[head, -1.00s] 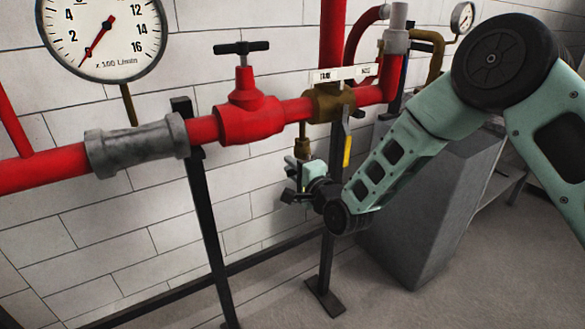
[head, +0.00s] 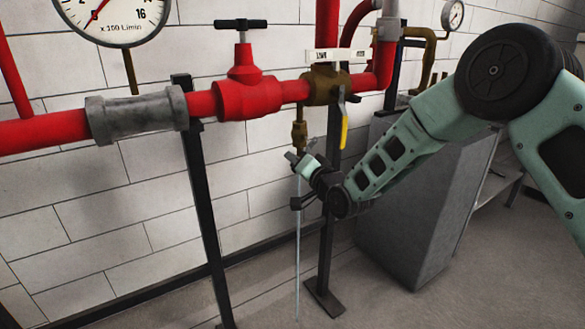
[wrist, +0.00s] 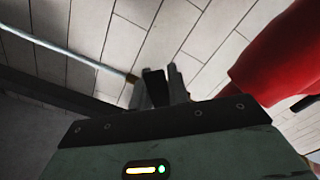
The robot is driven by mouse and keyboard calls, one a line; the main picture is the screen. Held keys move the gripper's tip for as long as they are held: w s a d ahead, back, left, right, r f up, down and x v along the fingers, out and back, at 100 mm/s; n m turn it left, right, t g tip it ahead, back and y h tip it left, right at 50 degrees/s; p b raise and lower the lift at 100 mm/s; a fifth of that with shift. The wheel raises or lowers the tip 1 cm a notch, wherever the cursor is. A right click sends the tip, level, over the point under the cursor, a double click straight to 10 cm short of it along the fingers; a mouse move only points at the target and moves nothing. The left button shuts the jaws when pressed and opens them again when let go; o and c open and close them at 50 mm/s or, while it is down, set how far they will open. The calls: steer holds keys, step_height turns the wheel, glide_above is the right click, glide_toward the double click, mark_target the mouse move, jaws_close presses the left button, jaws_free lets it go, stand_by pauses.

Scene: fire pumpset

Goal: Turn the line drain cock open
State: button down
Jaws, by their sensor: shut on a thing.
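The line drain cock (head: 300,135) is a small brass fitting hanging under the brass valve body on the red pipe. A thin pale stream (head: 298,250) runs from below it straight down to the floor. My gripper (head: 304,161) is at the cock's lower end, tilted, and shut on its handle. The handle itself is mostly hidden by the fingers. In the wrist view my fingers (wrist: 163,85) are close together, and the pale stream (wrist: 70,52) crosses to their left.
A yellow-handled lever (head: 344,128) hangs just right of the cock. The red pipe (head: 205,103) carries a red valve with a black T-handle (head: 241,24). A black support post (head: 325,245) stands close behind my gripper. A grey block (head: 415,210) stands behind my arm.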

steer(key=shift+w+d+f+n+b, duration=0.45)
steer(key=shift+d+n+b, duration=0.25)
steer(key=shift+n+b, duration=0.7)
steer(key=shift+w+d+f+n+b, duration=0.45)
steer(key=shift+d+n+b, duration=0.3)
steer(key=shift+n, duration=1.1)
steer(key=shift+w+d+f+n+b, duration=0.35)
steer(key=shift+w+d+n+b, duration=0.3)
steer(key=shift+n+b, duration=0.75)
steer(key=shift+d+n+p, duration=0.15)
steer(key=shift+n+p, duration=0.15)
steer(key=shift+n, duration=0.05)
steer(key=c, duration=1.3)
jaws_free()
steer(key=shift+c, duration=0.2)
steer(key=shift+s, duration=0.1)
steer(key=p+v, duration=0.1)
steer(key=v, duration=1.6)
